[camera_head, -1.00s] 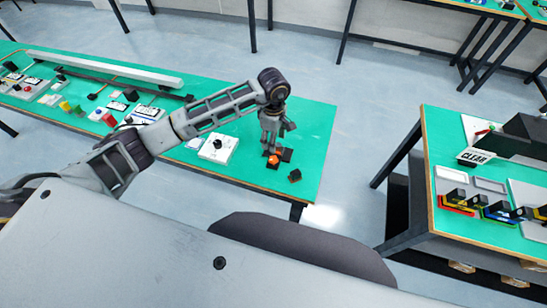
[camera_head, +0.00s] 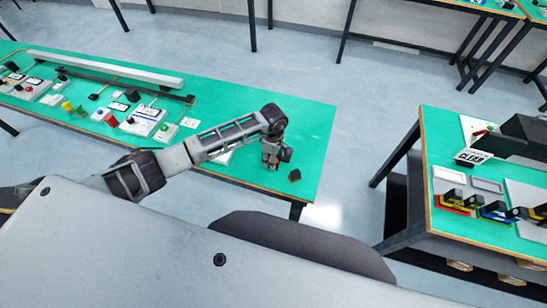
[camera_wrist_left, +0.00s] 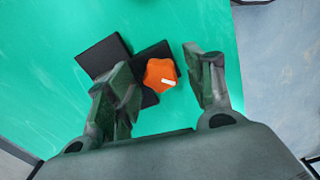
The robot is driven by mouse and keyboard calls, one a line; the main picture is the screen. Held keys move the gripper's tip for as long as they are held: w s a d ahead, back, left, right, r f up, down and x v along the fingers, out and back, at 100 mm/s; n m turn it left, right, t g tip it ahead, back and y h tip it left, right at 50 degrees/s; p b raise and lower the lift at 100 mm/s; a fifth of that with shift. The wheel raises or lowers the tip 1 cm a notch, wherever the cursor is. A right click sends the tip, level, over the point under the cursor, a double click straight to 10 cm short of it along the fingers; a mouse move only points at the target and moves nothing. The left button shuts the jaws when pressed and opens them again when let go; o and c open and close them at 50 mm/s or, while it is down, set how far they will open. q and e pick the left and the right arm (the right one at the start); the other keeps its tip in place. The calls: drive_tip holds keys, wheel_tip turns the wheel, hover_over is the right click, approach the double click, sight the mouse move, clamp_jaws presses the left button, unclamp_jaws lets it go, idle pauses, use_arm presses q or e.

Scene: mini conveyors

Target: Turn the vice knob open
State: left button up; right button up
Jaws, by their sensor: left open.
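The vice knob (camera_wrist_left: 160,72), orange and lobed with a small white mark, lies between the fingers of my left gripper (camera_wrist_left: 160,90) in the left wrist view. My left gripper is open, its fingers apart on either side of the knob, and I see no clear contact. Black vice parts (camera_wrist_left: 152,53) show under and beside the knob. In the head view my left gripper (camera_head: 271,162) points down over the vice near the right end of the green table, and it hides the knob there. My right gripper is not in view.
A separate small dark block (camera_head: 294,176) sits right of the gripper near the table's front edge. Boxes, buttons and a long rail (camera_head: 105,68) fill the table's left part. A second green table (camera_head: 437,190) stands at right, across a gap.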

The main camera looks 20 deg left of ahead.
use_arm(q)
drive_tip(key=shift+f, duration=0.25)
drive_tip(key=shift+c, duration=0.2)
drive_tip(key=c, duration=1)
drive_tip(key=shift+o, duration=0.2)
